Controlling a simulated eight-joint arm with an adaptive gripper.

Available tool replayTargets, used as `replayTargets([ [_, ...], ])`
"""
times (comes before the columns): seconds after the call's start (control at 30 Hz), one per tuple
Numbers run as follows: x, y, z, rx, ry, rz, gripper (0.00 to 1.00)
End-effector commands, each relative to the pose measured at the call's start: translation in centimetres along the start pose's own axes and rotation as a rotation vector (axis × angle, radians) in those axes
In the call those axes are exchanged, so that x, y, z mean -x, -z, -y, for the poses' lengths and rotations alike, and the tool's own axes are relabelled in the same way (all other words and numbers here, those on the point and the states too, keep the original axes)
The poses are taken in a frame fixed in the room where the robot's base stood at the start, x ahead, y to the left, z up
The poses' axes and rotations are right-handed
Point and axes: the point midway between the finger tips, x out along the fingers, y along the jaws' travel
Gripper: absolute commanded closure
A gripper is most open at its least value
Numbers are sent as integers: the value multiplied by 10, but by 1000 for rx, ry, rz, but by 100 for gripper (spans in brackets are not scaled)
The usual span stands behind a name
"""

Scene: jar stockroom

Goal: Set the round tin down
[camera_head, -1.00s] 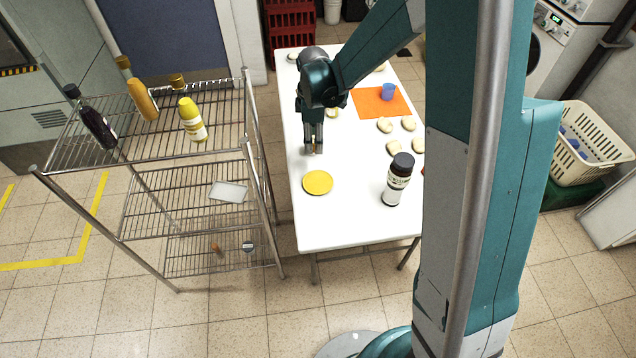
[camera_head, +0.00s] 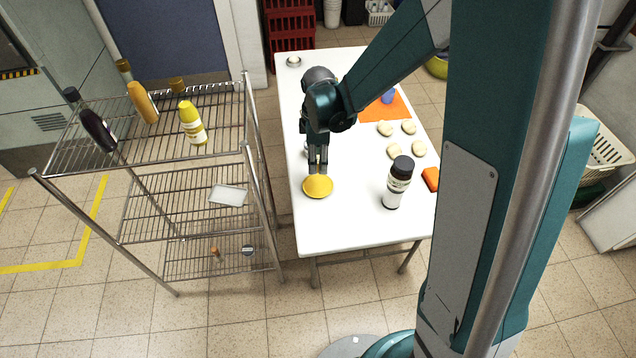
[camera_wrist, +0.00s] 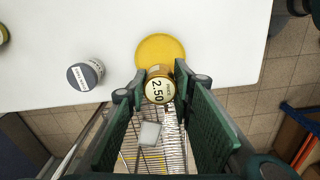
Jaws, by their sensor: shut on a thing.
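The round tin (camera_wrist: 158,91) has a cream top marked 2.50 and an orange-gold side. My gripper (camera_head: 318,172) is shut on it, with a finger on either side in the wrist view. In the head view the tin is mostly hidden at the fingertips and blends into the yellow round mat (camera_head: 318,188). The mat also shows in the wrist view (camera_wrist: 160,47), with the tin overlapping its edge. The gripper is low over the mat, near the table's left edge. I cannot tell whether the tin touches the mat.
A grey-lidded jar (camera_wrist: 86,74) stands beside the gripper. A dark-capped bottle (camera_head: 397,184) stands to the right. Several pale round pieces (camera_head: 395,151) and an orange mat (camera_head: 392,107) lie farther right. A wire rack (camera_head: 190,150) stands left of the white table (camera_head: 345,232).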

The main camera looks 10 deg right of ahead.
Motion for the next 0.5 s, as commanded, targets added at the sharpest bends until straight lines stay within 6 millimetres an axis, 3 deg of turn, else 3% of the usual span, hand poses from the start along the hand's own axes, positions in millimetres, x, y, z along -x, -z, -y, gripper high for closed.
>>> replayTargets([
  [0.3, -40, 0, 0, 0, 0, 0, 88],
  [0.5, -55, 0, 0, 0, 0, 0, 88],
])
